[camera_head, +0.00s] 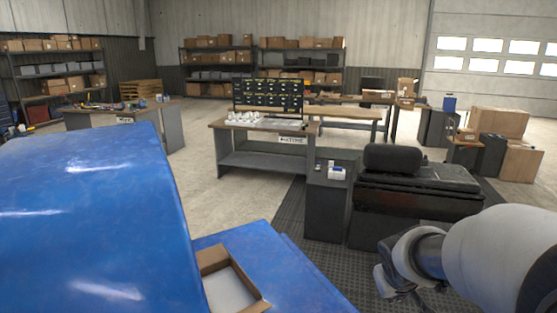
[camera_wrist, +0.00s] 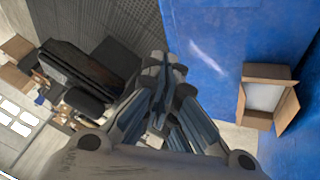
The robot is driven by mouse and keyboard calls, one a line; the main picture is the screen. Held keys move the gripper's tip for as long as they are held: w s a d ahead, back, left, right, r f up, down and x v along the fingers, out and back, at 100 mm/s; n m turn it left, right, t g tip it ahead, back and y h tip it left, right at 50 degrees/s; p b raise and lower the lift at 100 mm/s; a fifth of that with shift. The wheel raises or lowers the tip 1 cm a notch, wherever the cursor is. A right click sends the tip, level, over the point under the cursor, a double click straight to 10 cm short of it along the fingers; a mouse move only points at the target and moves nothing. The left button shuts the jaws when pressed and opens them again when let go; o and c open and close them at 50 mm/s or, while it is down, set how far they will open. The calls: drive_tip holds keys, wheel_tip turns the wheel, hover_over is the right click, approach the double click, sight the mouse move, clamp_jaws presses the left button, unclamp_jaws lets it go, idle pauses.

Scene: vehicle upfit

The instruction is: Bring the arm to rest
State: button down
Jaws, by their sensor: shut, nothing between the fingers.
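My arm reaches in from the right edge of the head view, with its wrist end low over the dark floor mat. My gripper shows in the wrist view (camera_wrist: 168,72), with its fingers together and nothing between them. It is apart from the blue vehicle surface beside it. In the head view my gripper's fingertips are hard to make out.
A blue vehicle body (camera_head: 90,210) fills the left of the head view. An open cardboard box (camera_head: 262,305) sits on its lower blue part. A dark bench with a black cushion (camera_head: 393,158), a grey cabinet (camera_head: 327,205) and a workbench (camera_head: 262,163) stand beyond.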

drive_tip(key=s+a+r+y, duration=0.1)
drive_tip(key=s+a, duration=0.3)
drive_tip(key=s, duration=0.4)
drive_tip(key=s+a+r+y, duration=0.1)
drive_tip(key=s+a+r, duration=0.1)
drive_tip(key=s, duration=0.6)
drive_tip(key=s+a+r+m+g+y+b, duration=0.1)
drive_tip(key=s+a+r, duration=0.1)
drive_tip(key=s+a, duration=0.3)
drive_tip(key=s, duration=0.4)
drive_tip(key=shift+a, duration=0.3)
drive_tip(key=shift+a, duration=0.15)
